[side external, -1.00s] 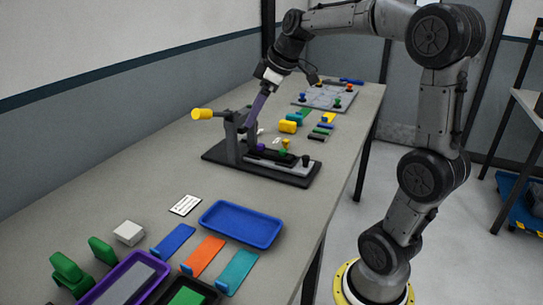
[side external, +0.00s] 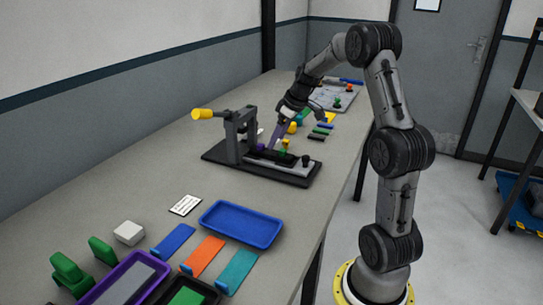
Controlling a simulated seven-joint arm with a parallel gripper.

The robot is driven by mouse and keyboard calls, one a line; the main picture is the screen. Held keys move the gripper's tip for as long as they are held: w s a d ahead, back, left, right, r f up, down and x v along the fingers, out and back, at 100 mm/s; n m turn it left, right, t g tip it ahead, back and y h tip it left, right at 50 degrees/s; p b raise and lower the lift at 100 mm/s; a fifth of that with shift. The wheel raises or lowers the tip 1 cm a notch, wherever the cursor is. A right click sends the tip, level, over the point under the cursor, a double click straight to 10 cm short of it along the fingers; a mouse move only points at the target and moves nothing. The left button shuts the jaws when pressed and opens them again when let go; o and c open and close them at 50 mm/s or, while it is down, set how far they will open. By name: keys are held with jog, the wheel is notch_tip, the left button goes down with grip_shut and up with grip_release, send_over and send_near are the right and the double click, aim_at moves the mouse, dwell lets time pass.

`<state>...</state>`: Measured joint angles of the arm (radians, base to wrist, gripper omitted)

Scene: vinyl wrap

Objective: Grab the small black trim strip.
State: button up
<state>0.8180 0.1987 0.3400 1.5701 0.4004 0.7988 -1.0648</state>
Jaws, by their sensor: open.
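The small black trim strip (side external: 316,137) lies on the table, nearest in a short row of coloured strips just beyond the black fixture. My gripper (side external: 272,145) is open, its purple fingers pointing down and slanting to the left. In the picture it is left of the black strip, over or behind the fixture's far side. Its exact height and the gap between its fingers are too small to tell. Nothing shows held in it.
The black fixture (side external: 218,155) with a yellow-ended lever (side external: 203,114) stands close to my gripper. A blue tray (side external: 241,224) is in front. A grey board (side external: 340,98) lies at the back.

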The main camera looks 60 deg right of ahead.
aim_at(272, 152)
jog(key=shift+d+x, duration=0.2)
jog(key=shift+x, duration=2.55)
jog(key=shift+s, duration=0.1)
grip_shut()
